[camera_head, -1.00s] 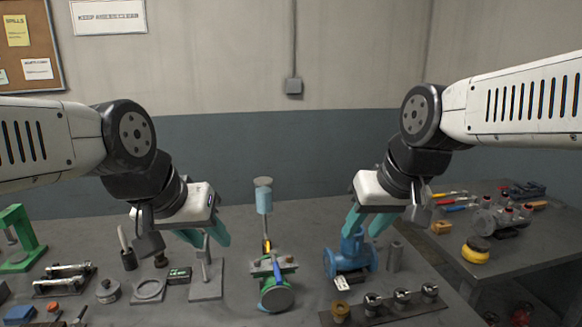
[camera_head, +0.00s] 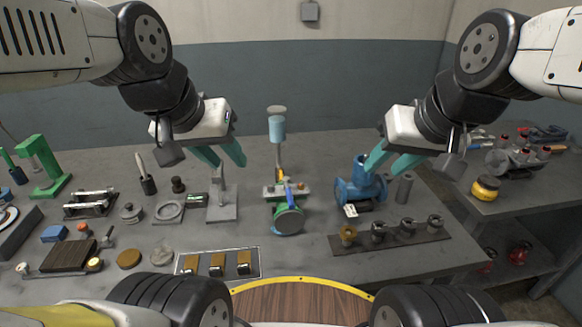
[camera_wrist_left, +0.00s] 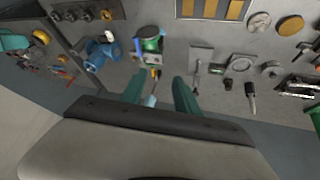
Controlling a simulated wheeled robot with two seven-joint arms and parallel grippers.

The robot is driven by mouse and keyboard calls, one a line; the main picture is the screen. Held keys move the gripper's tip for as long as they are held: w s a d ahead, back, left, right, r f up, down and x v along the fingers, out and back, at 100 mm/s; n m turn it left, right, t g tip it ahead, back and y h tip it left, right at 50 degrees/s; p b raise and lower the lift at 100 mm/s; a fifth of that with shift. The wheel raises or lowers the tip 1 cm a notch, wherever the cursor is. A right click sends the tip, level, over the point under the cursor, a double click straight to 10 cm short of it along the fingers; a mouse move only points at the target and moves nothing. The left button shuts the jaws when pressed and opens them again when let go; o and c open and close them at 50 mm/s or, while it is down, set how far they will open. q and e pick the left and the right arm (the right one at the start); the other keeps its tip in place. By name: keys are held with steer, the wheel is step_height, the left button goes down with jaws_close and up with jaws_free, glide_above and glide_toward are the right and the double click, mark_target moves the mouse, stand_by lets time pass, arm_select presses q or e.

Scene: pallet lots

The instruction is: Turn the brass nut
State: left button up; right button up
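The brass nut (camera_head: 348,233) sits at the left end of a dark strip (camera_head: 392,240) that also carries several steel nuts, near the front of the bench. In the left wrist view the brass nut (camera_wrist_left: 107,14) is small, near the top edge. My left gripper (camera_head: 221,160) is above the bench, behind and left of the nut, with its teal fingers apart and nothing between them. The left wrist view shows its fingers (camera_wrist_left: 160,92) apart too. My right gripper (camera_head: 382,166) is open, beside and partly in front of the blue valve (camera_head: 360,190); I cannot tell whether it touches it.
A framed plate with brown blocks (camera_head: 217,264) lies at the front. A second table (camera_head: 520,200) stands at right.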

arm_select(q)
steer(key=w+d+f+m+g+y, duration=0.1)
steer(key=w+d+g, duration=0.15)
steer(key=w, duration=0.25)
steer(key=w+d+f+m+g, duration=0.1)
steer(key=w+d, duration=0.2)
steer(key=w, duration=0.3)
steer(key=m+g+y, duration=0.1)
steer(key=g, duration=0.2)
glide_toward(301, 186)
steer(key=shift+w+d+t, duration=0.1)
steer(key=shift+w+t, duration=0.15)
steer(key=shift+w, duration=0.05)
steer(key=shift+w+d+f, duration=0.1)
steer(key=shift+d+f, duration=0.05)
steer(key=shift+f, duration=0.2)
step_height(301, 186, down, 7)
steer(key=shift+f, duration=0.25)
jaws_close()
